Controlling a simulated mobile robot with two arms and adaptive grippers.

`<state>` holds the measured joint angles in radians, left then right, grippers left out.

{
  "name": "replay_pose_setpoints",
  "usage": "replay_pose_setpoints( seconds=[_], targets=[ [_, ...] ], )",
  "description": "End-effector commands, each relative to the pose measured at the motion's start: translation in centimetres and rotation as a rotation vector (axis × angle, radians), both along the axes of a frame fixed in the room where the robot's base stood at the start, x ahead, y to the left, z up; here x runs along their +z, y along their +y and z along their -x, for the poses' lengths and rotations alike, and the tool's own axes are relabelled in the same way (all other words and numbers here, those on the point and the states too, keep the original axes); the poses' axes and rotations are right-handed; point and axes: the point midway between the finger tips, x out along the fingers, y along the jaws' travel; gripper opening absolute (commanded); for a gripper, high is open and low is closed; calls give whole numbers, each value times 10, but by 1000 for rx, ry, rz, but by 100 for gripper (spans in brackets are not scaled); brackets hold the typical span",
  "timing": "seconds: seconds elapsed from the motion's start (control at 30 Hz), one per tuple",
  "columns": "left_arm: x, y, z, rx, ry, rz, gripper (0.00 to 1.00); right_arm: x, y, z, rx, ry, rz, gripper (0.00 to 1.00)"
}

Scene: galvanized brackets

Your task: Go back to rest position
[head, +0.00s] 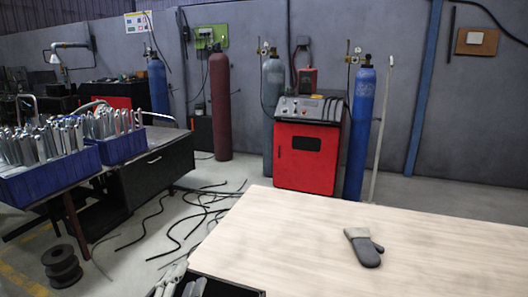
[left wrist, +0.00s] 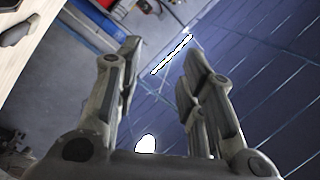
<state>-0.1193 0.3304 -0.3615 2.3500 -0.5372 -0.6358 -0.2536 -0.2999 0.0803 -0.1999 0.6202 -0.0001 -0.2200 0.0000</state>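In the left wrist view my left gripper (left wrist: 162,52) is open, with its two fingers apart and nothing between them. It points away over the floor and wall, tilted relative to the room.
A pale wooden table (head: 290,230) fills the lower right, with a grey glove (head: 364,248) on it. Blue bins (head: 50,182) of metal brackets stand on a bench at left. Cables (head: 195,210) and a spool (head: 61,266) lie on the floor. Gas cylinders and a red welder (head: 305,158) line the wall.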

Motion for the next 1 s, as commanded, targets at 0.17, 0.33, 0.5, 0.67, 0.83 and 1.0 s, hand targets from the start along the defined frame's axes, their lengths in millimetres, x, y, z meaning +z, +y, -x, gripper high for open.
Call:
replay_pose_setpoints(
  seconds=[0.17,0.33,0.5,0.67,0.83,1.0],
  targets=[
    [-108,40,43,188,440,267,36,0,0,0,0,0,0,53],
    [-188,54,113,347,811,456,36,0,0,0,0,0,0,53],
    [-235,54,185,471,1101,577,36,0,0,0,0,0,0,53],
    [-262,48,243,562,1318,652,36,0,0,0,0,0,0,53],
    [-308,47,228,563,1324,638,36,0,0,0,0,0,0,53],
    [-363,45,223,569,1345,629,36,0,0,0,0,0,0,53]
  ],
)
